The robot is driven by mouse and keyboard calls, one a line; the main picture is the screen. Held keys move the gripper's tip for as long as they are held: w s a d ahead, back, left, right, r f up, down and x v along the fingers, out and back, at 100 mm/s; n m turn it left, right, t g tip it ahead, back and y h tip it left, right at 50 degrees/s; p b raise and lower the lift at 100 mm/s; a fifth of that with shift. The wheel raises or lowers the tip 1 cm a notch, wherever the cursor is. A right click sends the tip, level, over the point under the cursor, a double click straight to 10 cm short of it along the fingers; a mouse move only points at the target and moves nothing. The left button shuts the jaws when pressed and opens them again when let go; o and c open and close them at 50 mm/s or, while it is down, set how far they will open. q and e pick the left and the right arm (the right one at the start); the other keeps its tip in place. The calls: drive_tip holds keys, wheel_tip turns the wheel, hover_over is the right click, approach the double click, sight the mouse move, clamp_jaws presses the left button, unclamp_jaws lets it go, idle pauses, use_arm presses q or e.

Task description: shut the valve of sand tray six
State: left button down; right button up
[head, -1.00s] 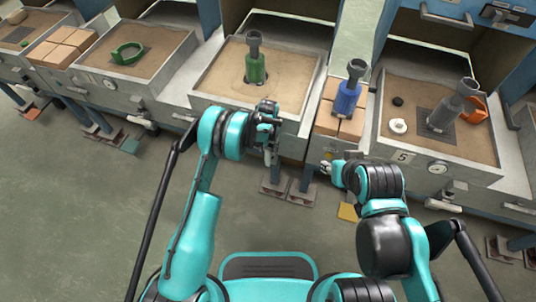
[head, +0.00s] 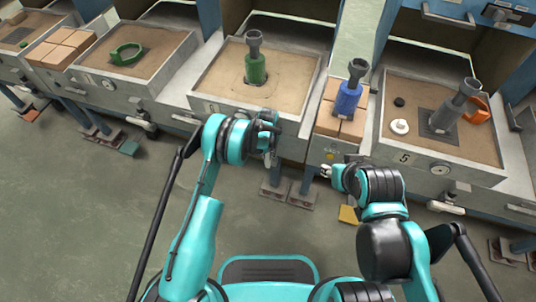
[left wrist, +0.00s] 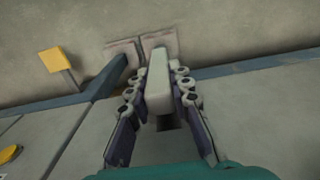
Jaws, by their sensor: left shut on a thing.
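Sand tray six (head: 200,85), its number 6 (head: 211,107) partly visible on the front, holds sand with a green shell (head: 255,69) standing in it. My left gripper (head: 268,143) is at the front of this tray, below its rim. In the left wrist view its two fingers (left wrist: 157,88) are shut on a pale valve handle (left wrist: 158,70), one finger on each side.
Tray five (head: 455,160) stands at the right with a grey shell (head: 443,118), an orange ring (head: 477,112) and its own valve handle (head: 445,207). A blue shell (head: 348,98) stands on bricks between the trays. Pedals (head: 288,194) and a yellow pedal (head: 349,214) lie below.

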use_arm(q)
drive_tip(key=shift+d, duration=0.1)
drive_tip(key=shift+s+d+f+t+y, duration=0.1)
drive_tip(key=shift+d+t+y, duration=0.25)
drive_tip(key=shift+y, duration=0.75)
drive_tip(key=shift+s+d+f+t+y, duration=0.15)
drive_tip(key=shift+t+y, duration=0.25)
drive_tip(key=shift+y, duration=0.7)
drive_tip(key=shift+s+d+f+t+y, duration=0.1)
drive_tip(key=shift+d+t+y, duration=0.25)
drive_tip(key=shift+y, duration=0.75)
drive_tip(key=c, duration=1.4)
unclamp_jaws()
drive_tip(key=shift+o, duration=0.2)
drive_tip(key=shift+d+r, duration=0.1)
